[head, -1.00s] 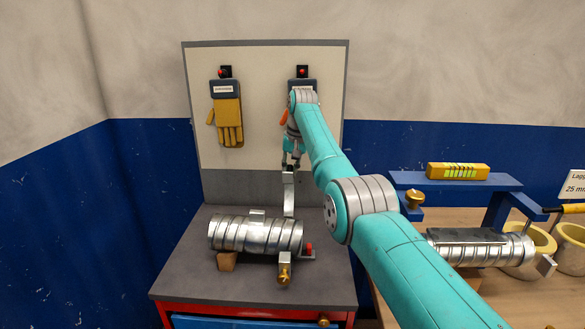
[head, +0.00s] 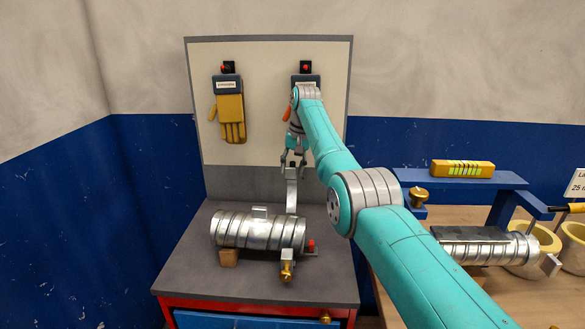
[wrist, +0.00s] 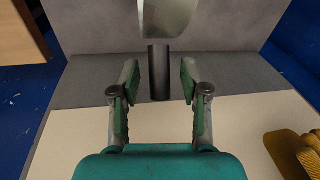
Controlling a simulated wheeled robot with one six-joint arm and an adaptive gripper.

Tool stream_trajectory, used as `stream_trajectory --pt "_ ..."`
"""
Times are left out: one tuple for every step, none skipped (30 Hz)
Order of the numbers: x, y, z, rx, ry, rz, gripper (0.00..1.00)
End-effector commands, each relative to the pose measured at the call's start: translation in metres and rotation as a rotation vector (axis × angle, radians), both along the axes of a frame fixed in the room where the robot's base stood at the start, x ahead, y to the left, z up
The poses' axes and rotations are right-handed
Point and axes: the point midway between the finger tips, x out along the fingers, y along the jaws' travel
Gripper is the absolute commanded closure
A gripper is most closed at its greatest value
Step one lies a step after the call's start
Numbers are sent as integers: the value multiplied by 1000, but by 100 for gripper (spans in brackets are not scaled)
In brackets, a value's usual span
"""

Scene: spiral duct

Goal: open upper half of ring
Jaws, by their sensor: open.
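A ring half, a curved metal strap (head: 291,192), stands upright behind the right end of a spiral duct (head: 258,230) on the grey bench. A brass knob (head: 287,271) sits at the front of the ring's base, by the duct's right end. My gripper (head: 293,165) is at the top of the strap, open. In the wrist view, the metal strap (wrist: 168,14) shows at the top, and a dark round bar (wrist: 159,72) joined to it lies between the spread fingers (wrist: 158,88). The fingers look apart from the bar.
A backboard (head: 250,150) stands close behind, with a yellow glove (head: 231,115) hanging at left. At right, another table carries a blue frame (head: 460,180), a yellow level (head: 462,168) and a second duct (head: 485,247).

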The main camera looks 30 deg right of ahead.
Motion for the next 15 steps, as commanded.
stream_trajectory --pt "0 0 3 0 -1 0 55" --pt "0 -1 5 -1 -2 0 55" --pt "-1 -1 9 -1 -2 0 55" --pt "-2 -1 13 -1 -2 0 55" --pt "-2 -2 17 -1 -2 0 55" --pt "-3 -3 24 -1 -4 -1 55" --pt "-4 -3 30 -1 -4 -1 55" --pt "-5 -4 36 -1 -3 0 55" --pt "-7 -4 44 -1 -3 0 55" --pt "-8 -5 50 -1 -4 -1 55" --pt "-9 -6 56 -1 -4 -1 55" --pt "-10 -6 64 -1 -3 0 55" --pt "-11 -7 70 -1 -2 -1 55" --pt "-12 -8 76 -1 -3 -1 55" --pt "-13 -8 83 -1 -3 -1 55"
